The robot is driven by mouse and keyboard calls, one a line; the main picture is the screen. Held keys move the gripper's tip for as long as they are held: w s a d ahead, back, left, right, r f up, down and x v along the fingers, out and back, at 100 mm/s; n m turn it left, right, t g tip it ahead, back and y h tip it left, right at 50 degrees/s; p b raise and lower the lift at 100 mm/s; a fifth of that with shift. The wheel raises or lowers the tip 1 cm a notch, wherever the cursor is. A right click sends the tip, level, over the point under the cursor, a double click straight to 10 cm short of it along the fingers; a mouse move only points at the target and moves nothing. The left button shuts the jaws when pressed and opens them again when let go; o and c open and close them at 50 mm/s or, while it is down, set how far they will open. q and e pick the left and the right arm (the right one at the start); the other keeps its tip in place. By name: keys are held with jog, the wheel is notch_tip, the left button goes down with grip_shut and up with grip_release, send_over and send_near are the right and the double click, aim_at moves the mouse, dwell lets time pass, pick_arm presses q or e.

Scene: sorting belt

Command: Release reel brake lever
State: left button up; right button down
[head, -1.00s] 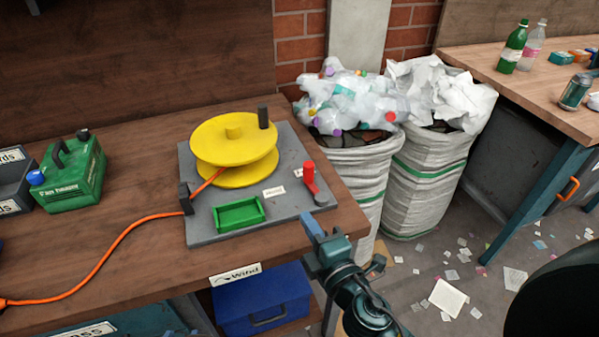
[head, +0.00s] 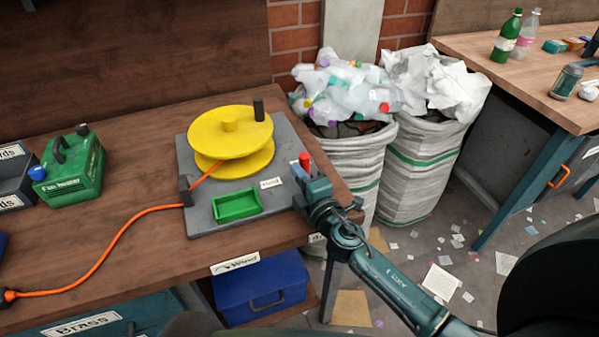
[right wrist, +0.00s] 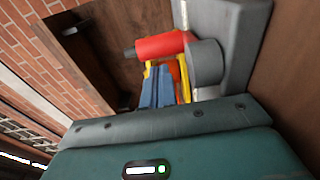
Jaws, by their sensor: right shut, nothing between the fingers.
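The reel stand is a grey base plate (head: 200,219) on the bench, with a yellow reel (head: 228,130) and an orange cord (head: 115,245) running off it to the left. The red brake lever (head: 304,158) stands at the plate's right edge, mostly hidden behind my right gripper (head: 310,180). In the right wrist view the lever (right wrist: 160,46) is a red cylinder on a grey round pivot (right wrist: 206,62). My right gripper's blue fingers (right wrist: 157,88) are together and empty, pointing at the lever, close to it; contact cannot be told. My left gripper is not in view.
A green tray (head: 236,206) sits on the plate's front. A green fan heater box (head: 70,170) stands at the left. A blue box (head: 262,288) is under the bench. Sacks of bottles (head: 345,160) and paper (head: 425,160) stand beyond the bench's right end.

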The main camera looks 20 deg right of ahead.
dwell(0.3)
jog(key=shift+w+d+f+m+h+b, duration=0.15)
jog(key=shift+d+m+h+b, duration=0.2)
jog(key=shift+h, duration=0.2)
jog(key=shift+w+d+r+m+h+b, duration=0.1)
jog(key=shift+w+d+m+h+b, duration=0.1)
jog(key=shift+m+h, duration=0.25)
jog(key=shift+h, duration=0.4)
jog(key=shift+d, duration=0.2)
